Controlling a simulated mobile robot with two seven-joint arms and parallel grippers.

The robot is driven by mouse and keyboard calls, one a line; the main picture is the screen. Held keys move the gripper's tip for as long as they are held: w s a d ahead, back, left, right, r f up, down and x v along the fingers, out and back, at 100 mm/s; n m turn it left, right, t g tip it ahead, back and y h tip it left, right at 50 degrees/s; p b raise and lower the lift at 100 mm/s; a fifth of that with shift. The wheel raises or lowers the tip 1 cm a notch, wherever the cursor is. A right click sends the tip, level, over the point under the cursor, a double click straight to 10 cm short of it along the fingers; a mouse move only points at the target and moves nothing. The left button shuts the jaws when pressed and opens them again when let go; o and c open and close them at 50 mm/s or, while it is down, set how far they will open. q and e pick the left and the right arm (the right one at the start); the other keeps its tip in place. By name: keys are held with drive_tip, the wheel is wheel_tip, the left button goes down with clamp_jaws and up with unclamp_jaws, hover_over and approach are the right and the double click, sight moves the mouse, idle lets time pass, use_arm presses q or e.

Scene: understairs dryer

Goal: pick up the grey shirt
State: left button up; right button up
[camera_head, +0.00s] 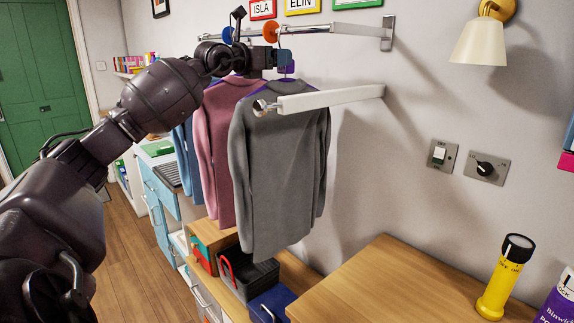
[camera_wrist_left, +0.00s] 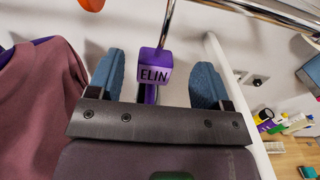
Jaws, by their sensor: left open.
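The grey shirt (camera_head: 275,175) hangs from a purple hanger (camera_head: 287,80) on the wall rail in the head view. My left gripper (camera_head: 284,58) is at the hanger's neck, just above the shirt's collar. In the left wrist view its two blue fingers (camera_wrist_left: 157,82) are apart, with a purple tag reading ELIN (camera_wrist_left: 153,73) and the hanger's stem between them. I cannot tell whether either finger touches. The grey shirt is not clearly visible in the wrist view. My right gripper is out of view.
A pink shirt (camera_head: 225,130) hangs close on the left. A white bar (camera_head: 335,97) juts from the wall across the grey shirt's shoulder. The chrome rail (camera_head: 340,29) runs above. A wooden counter (camera_head: 390,285) holds a yellow torch (camera_head: 503,280); bins stand below.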

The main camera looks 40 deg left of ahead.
use_arm(q)
drive_tip(key=shift+w+f, duration=0.15)
drive_tip(key=shift+w, duration=1.95)
clamp_jaws()
